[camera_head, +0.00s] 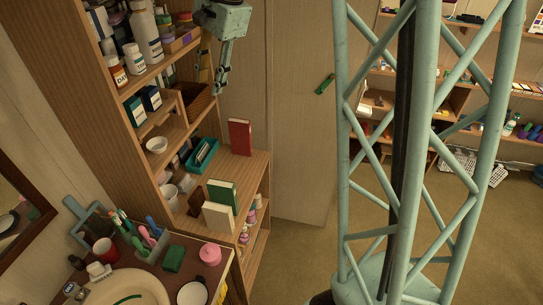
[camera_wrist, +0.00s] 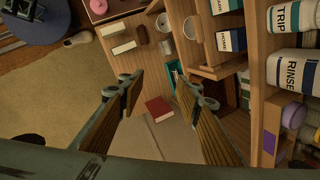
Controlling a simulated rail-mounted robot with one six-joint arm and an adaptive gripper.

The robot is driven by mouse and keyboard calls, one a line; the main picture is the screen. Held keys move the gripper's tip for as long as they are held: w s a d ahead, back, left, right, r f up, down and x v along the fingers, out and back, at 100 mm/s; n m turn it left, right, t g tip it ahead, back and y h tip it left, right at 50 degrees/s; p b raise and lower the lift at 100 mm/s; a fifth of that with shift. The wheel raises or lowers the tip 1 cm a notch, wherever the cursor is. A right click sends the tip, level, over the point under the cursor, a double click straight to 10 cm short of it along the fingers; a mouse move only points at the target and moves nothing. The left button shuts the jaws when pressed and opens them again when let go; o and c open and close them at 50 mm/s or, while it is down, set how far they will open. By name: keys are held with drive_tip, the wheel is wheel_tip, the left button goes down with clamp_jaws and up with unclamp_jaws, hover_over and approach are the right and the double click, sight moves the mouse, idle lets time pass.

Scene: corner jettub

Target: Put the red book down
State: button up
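The red book (camera_head: 240,137) stands upright on the wooden shelf unit's low top (camera_head: 258,165), at its far end by the wall. In the wrist view the red book (camera_wrist: 158,107) shows between and below the fingers, resting on the wood. My gripper (camera_head: 211,76) is open and empty, above and to the left of the book in the head view. In the wrist view its two fingers (camera_wrist: 160,85) are spread wide, with nothing between the pads. The book is clear of the fingers.
A teal tray (camera_head: 203,154), a green book (camera_head: 222,195) and a cream book (camera_head: 218,216) share the shelf top. Tall shelves with bottles (camera_head: 145,35) and boxes stand close to my gripper. A sink (camera_head: 125,290) is nearer. Bare shelf top surrounds the red book.

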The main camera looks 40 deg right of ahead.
drive_tip(key=s+a+r+n, duration=0.2)
drive_tip(key=s+a+r, duration=0.1)
drive_tip(key=s, duration=0.4)
drive_tip(key=s+a+r+n, duration=0.3)
drive_tip(key=s+r, duration=0.1)
drive_tip(key=s, duration=0.2)
drive_tip(key=s+a+n+h, duration=0.2)
drive_tip(key=s+n, duration=0.8)
drive_tip(key=s, duration=2)
drive_tip(key=shift+s+a+t, duration=0.4)
drive_tip(key=shift+a, duration=0.3)
